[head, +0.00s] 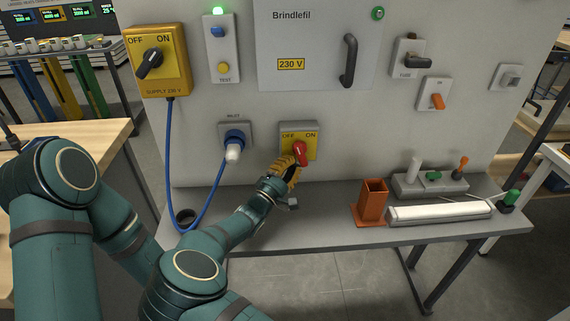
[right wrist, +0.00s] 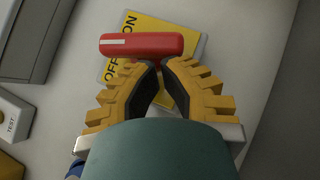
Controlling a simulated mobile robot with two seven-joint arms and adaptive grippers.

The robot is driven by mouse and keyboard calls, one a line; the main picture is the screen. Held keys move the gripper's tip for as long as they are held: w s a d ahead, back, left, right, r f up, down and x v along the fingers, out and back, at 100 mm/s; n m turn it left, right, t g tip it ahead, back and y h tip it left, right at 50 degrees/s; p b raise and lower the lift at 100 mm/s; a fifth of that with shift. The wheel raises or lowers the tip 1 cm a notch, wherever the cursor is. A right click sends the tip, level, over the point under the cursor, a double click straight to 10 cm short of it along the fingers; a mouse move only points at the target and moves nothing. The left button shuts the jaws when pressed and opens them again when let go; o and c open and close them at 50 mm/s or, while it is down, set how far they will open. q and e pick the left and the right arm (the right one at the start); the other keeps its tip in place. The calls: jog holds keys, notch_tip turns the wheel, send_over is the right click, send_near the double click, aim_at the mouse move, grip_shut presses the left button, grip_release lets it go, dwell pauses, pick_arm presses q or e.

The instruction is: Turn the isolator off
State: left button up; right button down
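A switch with a red handle (head: 301,153) sits on a yellow OFF/ON plate (head: 289,136) low in the middle of the panel. In the right wrist view the red handle (right wrist: 160,45) lies across the yellow plate (right wrist: 187,85), its white-marked end near the gap between the two words. My right gripper (head: 294,163) is at the handle's lower side. In the right wrist view the gripper's fingertips (right wrist: 159,62) are close together right at the handle. I cannot tell whether they grip part of it. My left gripper is not in view.
A yellow supply box (head: 160,60) with a black OFF/ON knob is at upper left. A blue plug (head: 234,139) with a hanging blue cable is left of the switch.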

jog(key=shift+d+f+n+t, duration=0.15)
jog(key=shift+d+n+t, duration=0.15)
jog(key=shift+n+t, duration=0.2)
jog(key=shift+d+f, duration=0.1)
dwell(1.4)
